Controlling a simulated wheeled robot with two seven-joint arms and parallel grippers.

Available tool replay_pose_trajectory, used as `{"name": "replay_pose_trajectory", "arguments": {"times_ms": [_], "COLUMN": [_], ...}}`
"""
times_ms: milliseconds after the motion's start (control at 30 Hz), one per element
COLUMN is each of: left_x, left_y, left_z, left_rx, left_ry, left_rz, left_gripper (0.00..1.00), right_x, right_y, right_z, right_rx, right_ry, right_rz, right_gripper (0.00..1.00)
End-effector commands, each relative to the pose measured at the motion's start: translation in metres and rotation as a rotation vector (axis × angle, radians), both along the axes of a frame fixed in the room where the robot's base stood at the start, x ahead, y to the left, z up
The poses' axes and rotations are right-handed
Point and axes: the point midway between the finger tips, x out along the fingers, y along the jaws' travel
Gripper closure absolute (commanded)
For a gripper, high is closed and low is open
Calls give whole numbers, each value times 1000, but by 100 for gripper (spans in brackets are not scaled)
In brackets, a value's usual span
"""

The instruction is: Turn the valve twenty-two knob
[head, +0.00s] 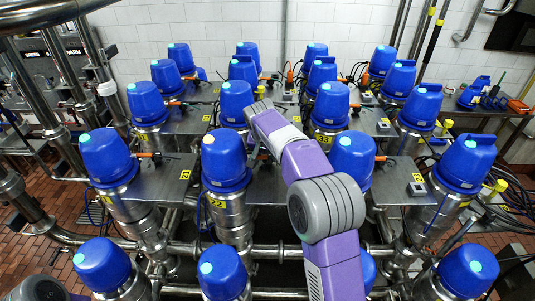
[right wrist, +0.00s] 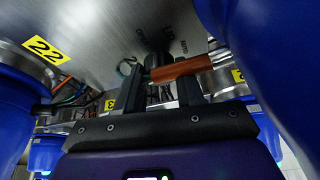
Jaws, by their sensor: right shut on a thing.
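The valve with the yellow 22 label (head: 217,202) has a blue cap (head: 222,158) with a yellow-orange light on top, unlike the pale cyan ones around it. The same label (right wrist: 43,48) shows at the upper left in the right wrist view. In the head view my purple right arm hides most of this spot. My left gripper is out of view.
Rows of blue-capped valves stand close around the arm, with steel plates (head: 285,160) and pipes between them. The neighbouring valve 21 cap (head: 105,157) is to the left. Blue housings crowd both sides in the right wrist view, leaving little free room.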

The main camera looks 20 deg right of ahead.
Motion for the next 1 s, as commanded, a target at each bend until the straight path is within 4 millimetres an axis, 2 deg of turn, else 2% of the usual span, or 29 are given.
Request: {"name": "replay_pose_trajectory", "arguments": {"times_ms": [267,300,467,767,867,1000], "left_x": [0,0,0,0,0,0], "left_y": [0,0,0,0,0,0], "left_z": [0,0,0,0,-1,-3], "left_rx": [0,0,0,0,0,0], "left_ry": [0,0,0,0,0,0], "left_rz": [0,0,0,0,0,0], "left_gripper": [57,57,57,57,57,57], "right_x": [1,1,1,0,-3,-10], "right_y": [0,0,0,1,3,8], "right_z": [3,3,2,2,11,33], "right_rx": [0,0,0,0,0,0], "right_ry": [-7,-7,-5,-3,-4,-7], "right_rz": [1,1,1,1,2,3], "right_gripper": [93,61,37,37,37,37]}}
